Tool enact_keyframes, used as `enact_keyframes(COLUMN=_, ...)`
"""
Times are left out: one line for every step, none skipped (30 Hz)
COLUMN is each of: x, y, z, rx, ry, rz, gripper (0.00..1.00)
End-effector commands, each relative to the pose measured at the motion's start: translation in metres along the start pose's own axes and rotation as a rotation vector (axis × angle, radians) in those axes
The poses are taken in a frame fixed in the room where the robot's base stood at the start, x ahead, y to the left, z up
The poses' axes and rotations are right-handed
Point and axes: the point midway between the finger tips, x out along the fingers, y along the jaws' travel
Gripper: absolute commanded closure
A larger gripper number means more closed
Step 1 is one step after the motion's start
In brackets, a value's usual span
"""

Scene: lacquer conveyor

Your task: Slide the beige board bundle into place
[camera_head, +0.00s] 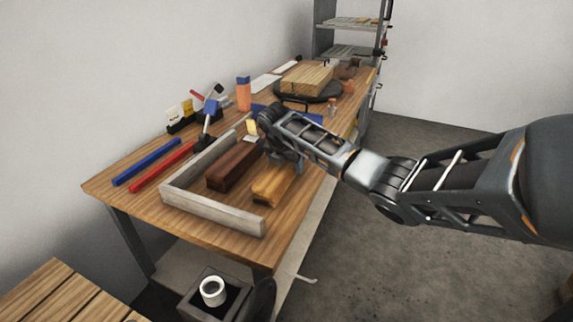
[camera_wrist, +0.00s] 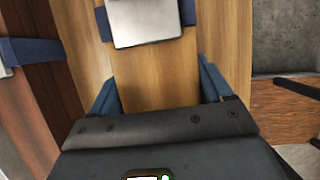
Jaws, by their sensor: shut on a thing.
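The beige board bundle (camera_head: 270,186) lies lengthwise on the workbench, beside a dark brown bundle (camera_head: 230,168). A pale grey L-shaped wooden frame (camera_head: 210,207) runs along the left and near ends of both. The beige bundle's near end is close to the frame's near wall; I cannot tell if they touch. My gripper (camera_head: 284,158) is shut on the beige bundle from above. In the wrist view the bundle (camera_wrist: 155,75) lies between the blue fingers, with a silver plate (camera_wrist: 143,20) and blue band on top. The bundle's far part is hidden behind my gripper in the head view.
Blue (camera_head: 147,161) and red (camera_head: 163,166) bars lie left of the frame. A small stand with a blue head (camera_head: 209,112) and an orange bottle (camera_head: 243,94) stand behind. A wood block (camera_head: 306,78) sits on a round dark plate farther back. The bench's right edge is close.

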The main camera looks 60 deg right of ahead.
Motion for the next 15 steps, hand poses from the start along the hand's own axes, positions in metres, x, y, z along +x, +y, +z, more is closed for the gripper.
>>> enact_keyframes(x=-0.002, y=0.001, z=0.002, rx=0.001, ry=-0.003, rz=0.002, gripper=0.98)
enact_keyframes(x=-0.002, y=0.001, z=0.002, rx=0.001, ry=-0.003, rz=0.002, gripper=0.98)
enact_keyframes(x=-0.003, y=0.001, z=0.001, rx=0.001, ry=-0.003, rz=0.002, gripper=0.98)
enact_keyframes(x=-0.003, y=0.001, z=0.001, rx=0.000, ry=-0.002, rz=0.002, gripper=0.98)
enact_keyframes(x=-0.004, y=0.001, z=-0.001, rx=0.000, ry=-0.002, rz=0.002, gripper=0.98)
enact_keyframes(x=-0.005, y=0.001, z=-0.002, rx=0.000, ry=-0.001, rz=0.002, gripper=0.98)
enact_keyframes(x=-0.006, y=0.001, z=-0.004, rx=0.000, ry=-0.001, rz=0.002, gripper=0.98)
enact_keyframes(x=-0.007, y=0.001, z=-0.006, rx=0.000, ry=0.000, rz=0.002, gripper=0.98)
enact_keyframes(x=-0.008, y=0.001, z=-0.009, rx=0.000, ry=0.000, rz=0.001, gripper=0.98)
enact_keyframes(x=-0.009, y=0.001, z=-0.010, rx=0.000, ry=-0.001, rz=0.001, gripper=0.98)
enact_keyframes(x=-0.009, y=0.001, z=-0.012, rx=0.000, ry=-0.001, rz=0.001, gripper=0.98)
enact_keyframes(x=-0.011, y=0.001, z=-0.014, rx=0.001, ry=-0.002, rz=0.001, gripper=0.98)
enact_keyframes(x=-0.011, y=0.001, z=-0.016, rx=0.001, ry=-0.002, rz=0.001, gripper=0.98)
enact_keyframes(x=-0.012, y=0.001, z=-0.018, rx=0.001, ry=-0.001, rz=0.001, gripper=0.98)
enact_keyframes(x=-0.013, y=0.001, z=-0.020, rx=0.002, ry=-0.001, rz=0.001, gripper=0.98)
